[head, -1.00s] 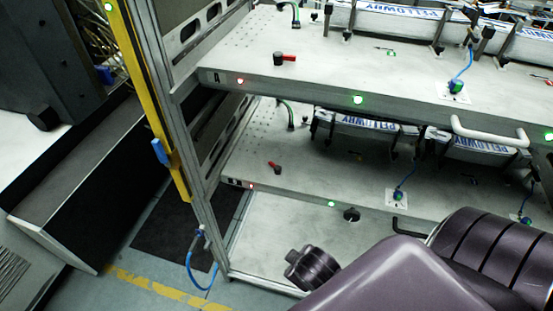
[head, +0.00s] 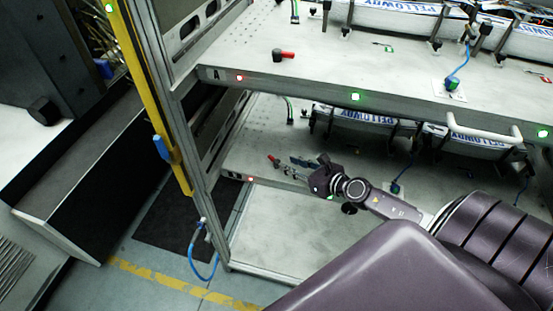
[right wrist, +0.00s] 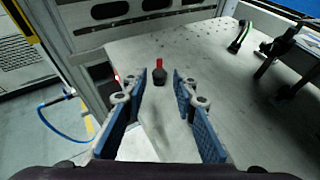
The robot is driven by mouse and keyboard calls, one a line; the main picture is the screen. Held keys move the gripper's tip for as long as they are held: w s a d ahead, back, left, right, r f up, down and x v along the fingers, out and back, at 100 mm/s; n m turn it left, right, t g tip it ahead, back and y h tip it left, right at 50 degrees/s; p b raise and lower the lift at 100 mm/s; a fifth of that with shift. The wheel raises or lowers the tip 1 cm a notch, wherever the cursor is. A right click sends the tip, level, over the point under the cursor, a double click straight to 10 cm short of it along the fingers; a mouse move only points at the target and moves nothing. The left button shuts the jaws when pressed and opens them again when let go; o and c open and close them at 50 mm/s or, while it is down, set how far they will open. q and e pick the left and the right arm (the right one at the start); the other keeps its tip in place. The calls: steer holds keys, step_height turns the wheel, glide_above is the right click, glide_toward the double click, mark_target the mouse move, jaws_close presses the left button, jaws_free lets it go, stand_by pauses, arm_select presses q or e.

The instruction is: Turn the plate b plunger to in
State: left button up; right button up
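The lower plate (head: 252,140), below the plate marked A, carries a small plunger with a red grip and black base (head: 273,159) near its left front corner. In the right wrist view the plunger (right wrist: 159,75) stands ahead, between the fingertip lines, its red grip pointing away from the camera. My right gripper (head: 293,167) is just right of the plunger in the head view, above the lower plate. Its blue-padded fingers (right wrist: 164,88) are open and empty, apart from the plunger. My left gripper is not in view.
A frame post (head: 203,190) stands at left. A red light (head: 250,179) glows on the lower edge.

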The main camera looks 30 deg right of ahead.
mark_target(271, 157)
steer(key=shift+w+d+f, duration=0.1)
steer(key=shift+f, duration=0.05)
steer(key=shift+b+x, duration=0.4)
steer(key=shift+x, duration=3.35)
jaws_close()
